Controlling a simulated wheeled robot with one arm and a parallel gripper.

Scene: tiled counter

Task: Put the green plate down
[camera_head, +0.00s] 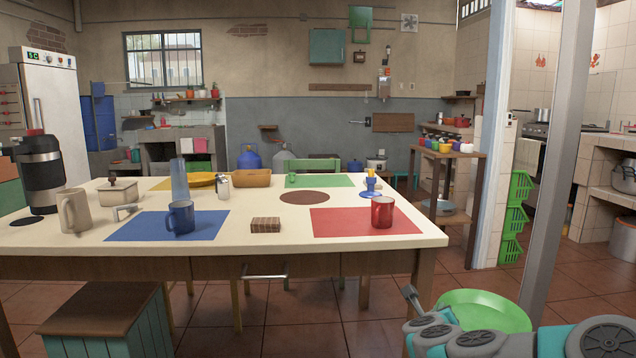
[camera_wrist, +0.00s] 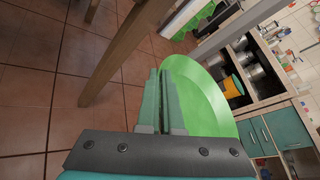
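The green plate (camera_head: 485,308) is at the lower right of the head view, off the right front of the table and above the floor. It fills the middle of the wrist view (camera_wrist: 205,100). My gripper (camera_wrist: 162,75) is shut on the rim of the plate, with its two fingers close together. In the head view my gripper (camera_head: 412,298) is at the plate's left side, and my arm covers part of the plate's lower edge.
The cream table (camera_head: 270,225) holds a blue mat (camera_head: 130,228), a red mat (camera_head: 340,222), a green mat (camera_head: 335,180) and a yellow mat. A red mug (camera_head: 382,212), a blue mug (camera_head: 181,218) and a small wooden block (camera_head: 265,225) stand near its front. A post (camera_head: 556,150) rises at right.

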